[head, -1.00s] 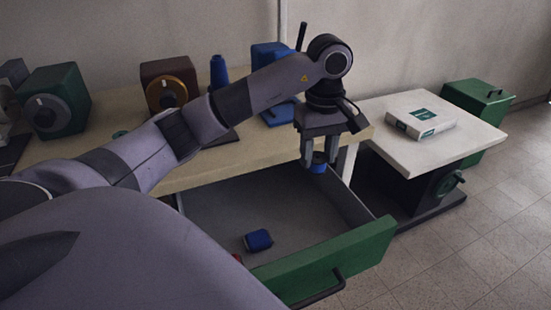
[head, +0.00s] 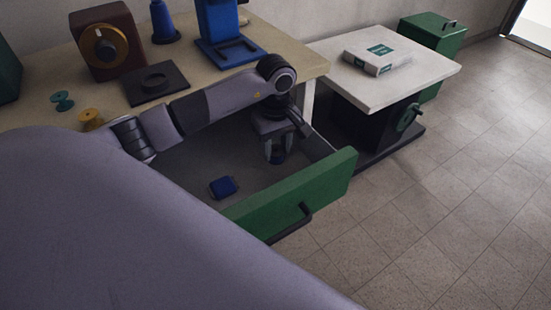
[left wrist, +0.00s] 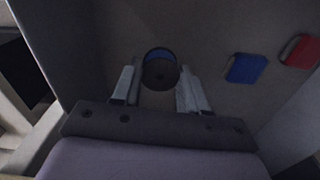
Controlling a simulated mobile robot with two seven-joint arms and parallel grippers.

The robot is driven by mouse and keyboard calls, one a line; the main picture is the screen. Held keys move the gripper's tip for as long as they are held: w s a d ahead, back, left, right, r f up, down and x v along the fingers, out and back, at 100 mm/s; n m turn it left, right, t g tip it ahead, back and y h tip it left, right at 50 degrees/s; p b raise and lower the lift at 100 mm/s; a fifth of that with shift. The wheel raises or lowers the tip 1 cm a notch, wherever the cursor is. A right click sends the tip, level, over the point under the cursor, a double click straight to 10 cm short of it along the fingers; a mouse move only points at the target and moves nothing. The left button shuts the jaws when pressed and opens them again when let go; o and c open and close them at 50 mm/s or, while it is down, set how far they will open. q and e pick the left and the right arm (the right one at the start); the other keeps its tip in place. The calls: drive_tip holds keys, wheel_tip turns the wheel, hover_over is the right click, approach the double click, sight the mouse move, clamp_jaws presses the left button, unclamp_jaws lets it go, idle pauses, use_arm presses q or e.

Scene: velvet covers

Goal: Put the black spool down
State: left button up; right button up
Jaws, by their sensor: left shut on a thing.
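The black spool (left wrist: 160,76) shows in the left wrist view as a round dark end with a blue edge. It is between the two fingers of my left gripper (left wrist: 159,84), which is shut on it. In the head view my left gripper (head: 278,150) points down inside the open drawer (head: 300,190), at its right side. There the spool is a small dark and blue shape (head: 277,159) low between the fingers. I cannot tell whether it touches the drawer floor. My right gripper is not in view.
A blue item (head: 223,187) lies on the drawer floor, left of my gripper. A red item (left wrist: 301,51) lies beyond it in the left wrist view. The drawer floor between the blue item and my gripper is bare. The worktable (head: 215,82) overhangs behind.

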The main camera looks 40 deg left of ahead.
sight(276, 150)
use_arm(q)
wheel_tip(276, 150, down, 4)
drive_tip(key=shift+f+b, duration=0.15)
drive_tip(key=shift+b, duration=0.15)
drive_tip(key=shift+f, duration=0.15)
drive_tip(key=o, duration=1.1)
drive_tip(key=shift+r, duration=0.25)
wheel_tip(276, 150, up, 12)
drive_tip(key=shift+f+p, duration=0.1)
drive_tip(key=shift+p, duration=0.65)
